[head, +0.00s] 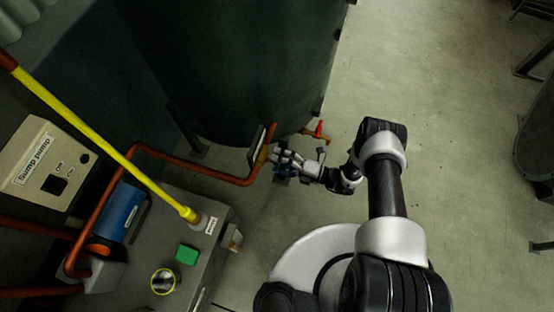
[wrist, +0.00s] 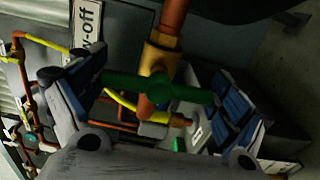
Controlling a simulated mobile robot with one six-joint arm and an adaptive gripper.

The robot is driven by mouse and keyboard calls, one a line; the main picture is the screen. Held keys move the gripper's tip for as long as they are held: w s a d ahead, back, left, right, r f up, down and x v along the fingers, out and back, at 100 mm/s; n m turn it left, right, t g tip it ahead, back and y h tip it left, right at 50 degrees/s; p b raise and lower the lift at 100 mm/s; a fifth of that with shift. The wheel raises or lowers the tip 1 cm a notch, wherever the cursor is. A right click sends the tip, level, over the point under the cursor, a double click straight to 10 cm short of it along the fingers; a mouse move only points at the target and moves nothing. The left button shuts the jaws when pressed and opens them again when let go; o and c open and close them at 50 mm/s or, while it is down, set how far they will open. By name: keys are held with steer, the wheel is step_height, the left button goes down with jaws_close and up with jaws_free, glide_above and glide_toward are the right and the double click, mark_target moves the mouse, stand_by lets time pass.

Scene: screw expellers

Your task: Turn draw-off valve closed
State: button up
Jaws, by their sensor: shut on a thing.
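The draw-off valve is a brass body (wrist: 160,55) on a copper pipe, with a green lever handle (wrist: 165,92) lying across the wrist view. A label ending in "-off" (wrist: 88,25) is beside it. My gripper (wrist: 150,98) has its blue-padded fingers at either end of the green handle and is shut on it. In the head view my gripper (head: 281,167) is at the brass valve (head: 263,154), at the lower edge of the dark tank. The green handle is hidden by the gripper there.
The dark tank (head: 240,70) stands behind the valve. A red-handled tap (head: 319,129) sticks out to the right of my gripper. A copper pipe (head: 205,171) runs left toward a grey unit with a yellow pole (head: 110,150) and a green block (head: 187,254).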

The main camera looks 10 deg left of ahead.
steer(key=shift+m, duration=0.4)
steer(key=o, duration=0.8)
steer(key=s+d, duration=0.1)
steer(key=d, duration=1.1)
